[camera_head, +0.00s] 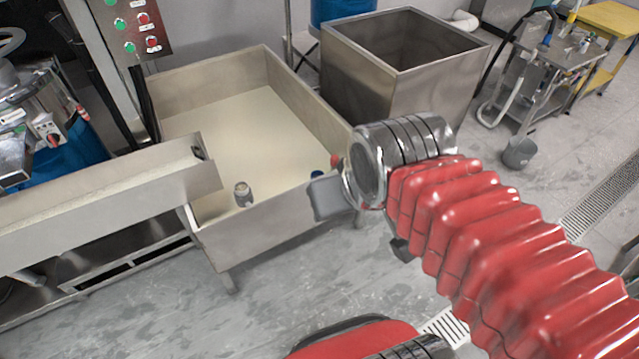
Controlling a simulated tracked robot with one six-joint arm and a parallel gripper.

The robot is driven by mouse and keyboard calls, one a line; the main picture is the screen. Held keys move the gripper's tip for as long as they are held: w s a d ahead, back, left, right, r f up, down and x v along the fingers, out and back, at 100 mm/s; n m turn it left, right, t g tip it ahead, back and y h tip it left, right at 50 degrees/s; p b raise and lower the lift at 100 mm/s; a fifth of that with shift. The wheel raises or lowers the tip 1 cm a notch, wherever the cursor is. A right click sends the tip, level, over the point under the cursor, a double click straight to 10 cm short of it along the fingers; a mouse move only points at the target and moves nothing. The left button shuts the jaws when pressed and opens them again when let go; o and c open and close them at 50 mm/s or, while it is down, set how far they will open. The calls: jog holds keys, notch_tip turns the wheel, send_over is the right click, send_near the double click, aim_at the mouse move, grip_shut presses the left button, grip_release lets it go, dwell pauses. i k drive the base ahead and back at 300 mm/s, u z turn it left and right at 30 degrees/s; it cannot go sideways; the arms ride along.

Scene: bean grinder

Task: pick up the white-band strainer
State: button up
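A small metallic cylinder with a pale band (243,194), which seems to be the white-band strainer, stands inside the large steel tray (209,236) near its front wall. It is small in the picture, so its details are unclear. My gripper (328,198) is at the end of my red-sleeved arm, to the right of the cylinder and in front of the tray's right wall. Only a grey finger-like part of it shows clearly, and I cannot see whether its fingers are apart. The cylinder is apart from my gripper.
A steel chute (110,195) reaches over the tray's left edge. A deep steel bin (355,85) stands behind on the right. The floor (150,310) in front is clear.

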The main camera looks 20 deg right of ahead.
aim_at(241, 189)
jog(key=z, duration=0.35)
jog(key=k, duration=1.35)
jog(key=z, duration=0.35)
jog(key=i, duration=1.75)
jog(key=u, duration=0.6)
